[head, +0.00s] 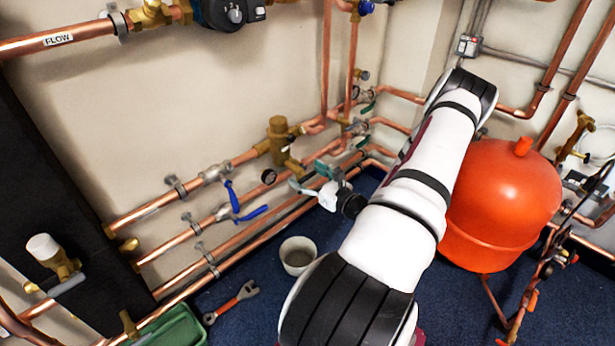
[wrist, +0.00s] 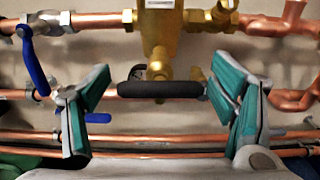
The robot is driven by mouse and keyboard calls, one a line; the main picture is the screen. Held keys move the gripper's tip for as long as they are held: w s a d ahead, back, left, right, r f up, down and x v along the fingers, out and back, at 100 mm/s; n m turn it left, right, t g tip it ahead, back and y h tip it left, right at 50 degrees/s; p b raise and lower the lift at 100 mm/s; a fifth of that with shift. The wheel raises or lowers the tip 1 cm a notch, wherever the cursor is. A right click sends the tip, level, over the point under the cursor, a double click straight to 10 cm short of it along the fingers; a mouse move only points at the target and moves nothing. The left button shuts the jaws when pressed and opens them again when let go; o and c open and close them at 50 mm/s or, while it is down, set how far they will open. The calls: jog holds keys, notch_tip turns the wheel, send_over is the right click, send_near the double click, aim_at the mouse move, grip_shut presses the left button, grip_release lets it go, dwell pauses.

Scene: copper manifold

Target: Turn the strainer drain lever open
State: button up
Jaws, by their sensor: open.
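The brass strainer (head: 279,140) sits on the upper copper pipe in the head view. In the wrist view its brass body (wrist: 158,30) runs down from the top middle, with a brass drain branch at its lower end. A black drain lever (wrist: 160,89) lies level across that branch; I cannot make it out in the head view. My gripper (head: 308,176) is just right of and below the strainer.
Blue valve levers (head: 232,197) are left of my gripper; one (wrist: 33,60) is close to the left finger. Copper pipes (wrist: 190,135) run behind the fingers. A grey pot (head: 298,257), a wrench (head: 231,302) and an orange tank (head: 500,205) stand or lie around the blue floor.

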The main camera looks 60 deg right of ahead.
jog(key=c, duration=1.2)
jog(key=shift+o, duration=0.2)
jog(key=shift+n, duration=0.4)
jog(key=n, duration=0.3)
jog(key=shift+w+a+n+p, duration=0.1)
jog(key=shift+a+n+p, duration=0.05)
jog(key=shift+n+p, duration=0.2)
jog(key=n, duration=0.4)
jog(key=shift+a+f+n, duration=0.1)
jog(key=shift+n, duration=0.15)
jog(key=n+b, duration=0.1)
jog(key=n, duration=0.1)
jog(key=n+b, duration=0.1)
jog(key=n, duration=0.2)
jog(key=shift+a+f, duration=0.1)
jog(key=shift+f, duration=0.1)
jog(key=shift+n+b, duration=1.25)
jog(key=shift+n, duration=0.75)
